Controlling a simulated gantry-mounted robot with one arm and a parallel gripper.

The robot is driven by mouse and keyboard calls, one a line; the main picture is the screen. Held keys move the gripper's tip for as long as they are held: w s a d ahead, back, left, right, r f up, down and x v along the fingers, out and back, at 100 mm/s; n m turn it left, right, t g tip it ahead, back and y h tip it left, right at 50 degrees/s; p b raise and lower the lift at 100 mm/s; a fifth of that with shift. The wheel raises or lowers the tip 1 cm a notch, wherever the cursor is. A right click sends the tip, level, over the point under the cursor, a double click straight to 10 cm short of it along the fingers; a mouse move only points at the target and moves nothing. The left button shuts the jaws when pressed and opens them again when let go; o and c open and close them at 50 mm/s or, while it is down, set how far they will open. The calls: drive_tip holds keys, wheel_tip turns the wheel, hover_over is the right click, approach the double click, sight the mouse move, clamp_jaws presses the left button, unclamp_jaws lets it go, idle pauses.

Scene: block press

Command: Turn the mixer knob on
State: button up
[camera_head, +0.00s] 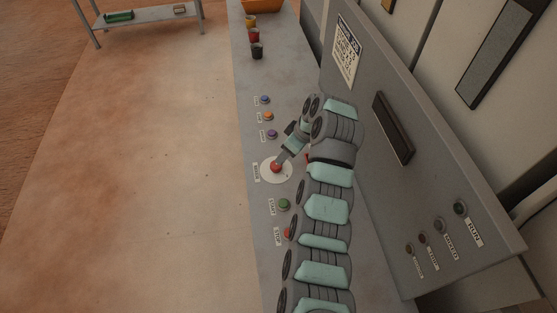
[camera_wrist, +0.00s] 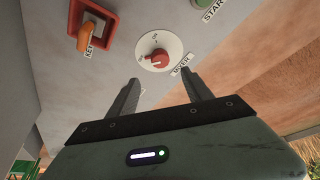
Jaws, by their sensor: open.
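The mixer knob is a small red knob on a round white dial (camera_head: 265,177), on the grey console top. In the wrist view the knob (camera_wrist: 158,58) sits at the dial's middle, with small marks around it that are hard to read and a MIXER label beside the dial. My gripper (camera_wrist: 160,78) is open, its two dark fingers apart and empty. The fingertips point at the dial and appear just short of the knob, one on either side of its line. In the head view my gripper (camera_head: 281,159) is right at the knob and partly covers the dial.
A red key switch with an orange key (camera_wrist: 90,38) is beside the dial. A green start button (camera_head: 284,204) and a red stop button (camera_head: 288,233) are on one side, several coloured buttons (camera_head: 272,134) on the other. A tall panel (camera_head: 400,200) stands to the right.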

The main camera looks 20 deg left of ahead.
sight(276, 165)
drive_tip(key=x, duration=0.8)
drive_tip(key=shift+s+a+f, duration=0.1)
drive_tip(key=shift+s+f, duration=0.05)
drive_tip(key=shift+f, duration=0.1)
drive_tip(key=shift+x, duration=0.95)
drive_tip(key=shift+a, duration=0.1)
drive_tip(key=shift+c, duration=0.2)
clamp_jaws()
